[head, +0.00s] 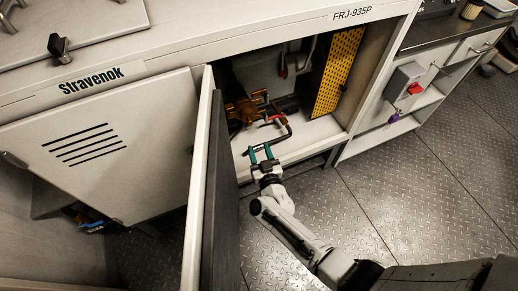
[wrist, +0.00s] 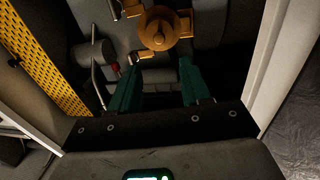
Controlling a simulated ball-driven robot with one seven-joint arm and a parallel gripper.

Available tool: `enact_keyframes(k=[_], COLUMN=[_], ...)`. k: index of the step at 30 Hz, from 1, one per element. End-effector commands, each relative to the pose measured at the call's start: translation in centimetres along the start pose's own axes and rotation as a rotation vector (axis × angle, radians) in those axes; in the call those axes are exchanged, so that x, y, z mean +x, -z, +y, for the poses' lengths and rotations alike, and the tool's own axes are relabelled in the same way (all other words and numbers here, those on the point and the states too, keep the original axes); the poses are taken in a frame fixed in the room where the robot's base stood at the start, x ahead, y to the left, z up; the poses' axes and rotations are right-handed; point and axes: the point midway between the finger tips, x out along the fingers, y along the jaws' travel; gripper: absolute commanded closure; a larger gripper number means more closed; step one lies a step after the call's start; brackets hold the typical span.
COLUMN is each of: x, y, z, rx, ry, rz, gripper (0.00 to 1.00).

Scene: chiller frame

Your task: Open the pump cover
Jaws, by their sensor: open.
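A brass-coloured pump-like unit (head: 246,108) sits inside the open compartment under the counter. In the wrist view its round brass front (wrist: 158,32) is at the top middle, with brass lugs around it. I cannot tell for certain which part is the pump cover. My gripper (head: 262,150) has green fingers and is at the compartment's front opening, in front of and apart from the brass unit. In the wrist view my gripper (wrist: 158,66) is open, with nothing between its fingers.
A door (head: 207,190) stands open just left of my gripper. A yellow perforated panel (head: 338,72) lines the compartment's right side. A red-handled pipe part (head: 276,118) is beside the brass unit. A grey box with a red switch (head: 414,88) is farther right. The floor at right is clear.

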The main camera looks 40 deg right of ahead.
Motion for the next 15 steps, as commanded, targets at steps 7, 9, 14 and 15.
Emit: enact_keyframes(k=[7,9,14,15], x=[0.1,0.0,0.2,0.5], y=[-1.1,-1.0,-0.2,-0.1], z=[0.4,0.3,0.1,0.1], rx=[0.002,0.002,0.001,0.001], ry=[-0.014,-0.011,-0.004,-0.003], rz=[-0.003,-0.003,0.001,0.001], gripper=[0.53,0.53,0.53,0.53])
